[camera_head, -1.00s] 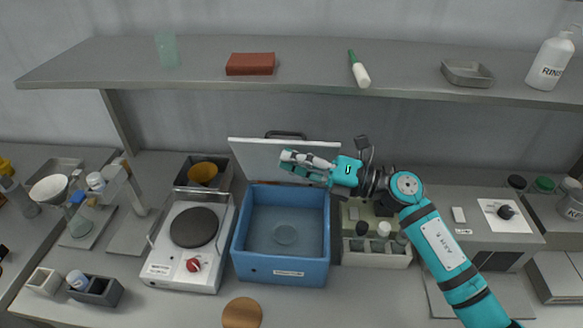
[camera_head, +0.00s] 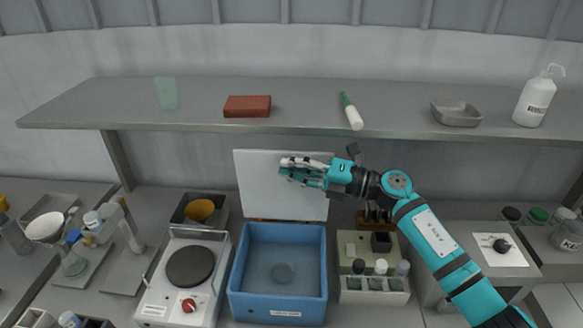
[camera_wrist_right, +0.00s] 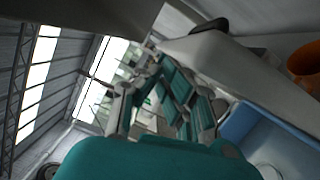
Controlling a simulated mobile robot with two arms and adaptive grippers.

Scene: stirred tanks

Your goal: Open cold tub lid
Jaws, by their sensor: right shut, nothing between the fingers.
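In the right wrist view the lid (camera_wrist_right: 235,62) shows as a pale slab beside the gripper, with the blue tub wall (camera_wrist_right: 270,130) below. My left gripper is not in view.
A hot plate (camera_head: 190,268) with a red knob stands left of the tub. A rack of bottles (camera_head: 375,290) stands to its right. A dark box with an orange item (camera_head: 200,210) is behind the hot plate. A shelf (camera_head: 320,120) spans above.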

